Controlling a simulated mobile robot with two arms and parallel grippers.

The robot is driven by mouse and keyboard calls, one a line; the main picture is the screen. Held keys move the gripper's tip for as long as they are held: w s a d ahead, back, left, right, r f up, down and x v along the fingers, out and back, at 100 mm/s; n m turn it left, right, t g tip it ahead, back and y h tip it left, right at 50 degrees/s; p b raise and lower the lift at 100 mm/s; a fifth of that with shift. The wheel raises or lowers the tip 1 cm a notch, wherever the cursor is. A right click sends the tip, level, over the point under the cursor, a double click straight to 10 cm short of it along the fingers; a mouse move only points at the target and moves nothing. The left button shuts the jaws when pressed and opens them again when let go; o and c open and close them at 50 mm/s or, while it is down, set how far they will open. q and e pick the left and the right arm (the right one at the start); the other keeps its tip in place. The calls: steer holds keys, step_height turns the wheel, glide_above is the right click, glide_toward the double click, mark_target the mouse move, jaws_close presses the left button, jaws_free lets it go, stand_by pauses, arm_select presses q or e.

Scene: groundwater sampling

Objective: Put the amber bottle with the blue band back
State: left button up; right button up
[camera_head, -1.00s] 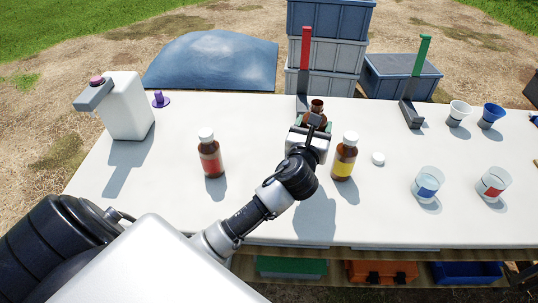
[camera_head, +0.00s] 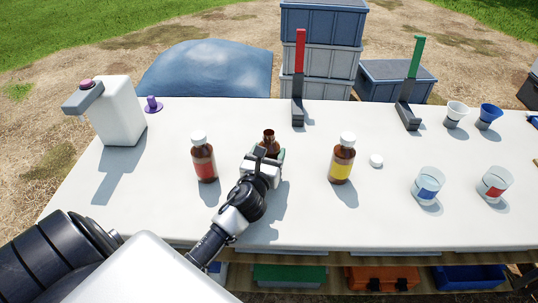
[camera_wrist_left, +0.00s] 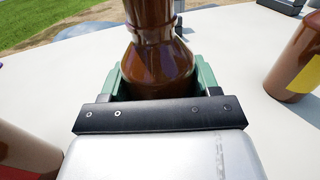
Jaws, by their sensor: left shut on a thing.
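My left gripper (camera_head: 266,158) is shut on an open amber bottle (camera_head: 270,138), whose neck shows no cap. The bottle is between the red-banded bottle and the yellow-banded bottle. In the left wrist view the bottle (camera_wrist_left: 158,62) is upright between the green finger pads. Its band is hidden by the gripper, so I cannot see its colour. I cannot tell whether its base touches the table. A loose white cap (camera_head: 376,161) lies right of the yellow-banded bottle. My right gripper is not in view.
A red-banded amber bottle (camera_head: 204,160) stands left and a yellow-banded one (camera_head: 342,160) right, both capped. Beakers with blue (camera_head: 427,187) and red (camera_head: 494,184) marks stand further right. A white jug (camera_head: 118,112) stands at left. Red (camera_head: 299,82) and green (camera_head: 413,85) upright handles stand behind.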

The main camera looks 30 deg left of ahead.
arm_select(q)
steer(key=shift+f, duration=0.1)
steer(key=o, duration=1.2)
steer(key=shift+c, duration=0.2)
steer(key=shift+r, duration=0.3)
steer(key=v, duration=1)
steer(key=shift+s+f+b, duration=0.2)
steer(key=shift+s+b, duration=0.1)
steer(key=shift+b, duration=0.05)
steer(key=shift+v, duration=0.75)
steer(key=shift+r, duration=0.1)
